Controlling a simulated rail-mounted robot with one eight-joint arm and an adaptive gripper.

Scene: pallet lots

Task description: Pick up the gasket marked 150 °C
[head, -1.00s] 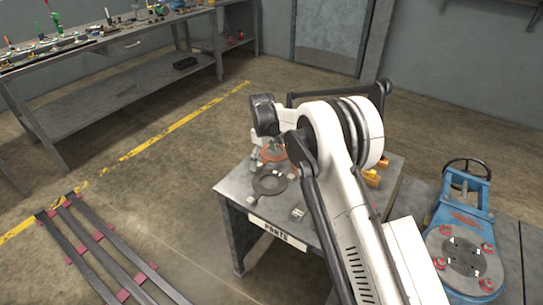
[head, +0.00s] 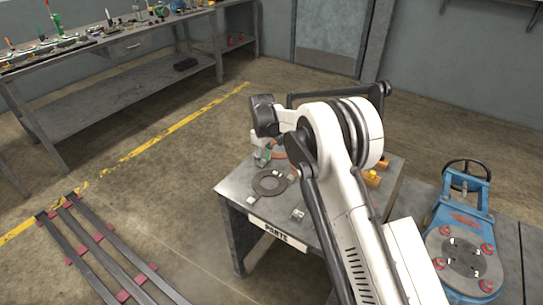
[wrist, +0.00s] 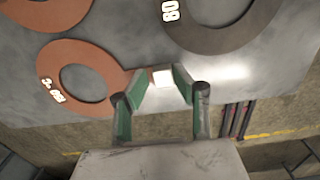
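My gripper (wrist: 162,74) has green fingers and is open, its tips either side of a small white block (wrist: 163,79). I cannot tell whether they touch it. The block sits at the end of a tab on an orange ring gasket (wrist: 75,55), whose upside-down mark seems to read 80 °C. A dark grey gasket (wrist: 215,38) at the top right has a mark cut off by the frame edge. Another orange gasket (wrist: 40,8) at the top left shows no mark. No 150 °C mark is legible. In the head view my gripper (head: 262,155) is over the parts table, partly hidden.
The parts table (head: 235,188) holds the dark gasket (head: 270,183) and yellow-orange pieces (head: 372,178) at its right. A blue machine (head: 462,215) with a handwheel stands to the right. Dark rails (head: 100,245) lie on the floor at left. A long workbench (head: 100,60) stands behind.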

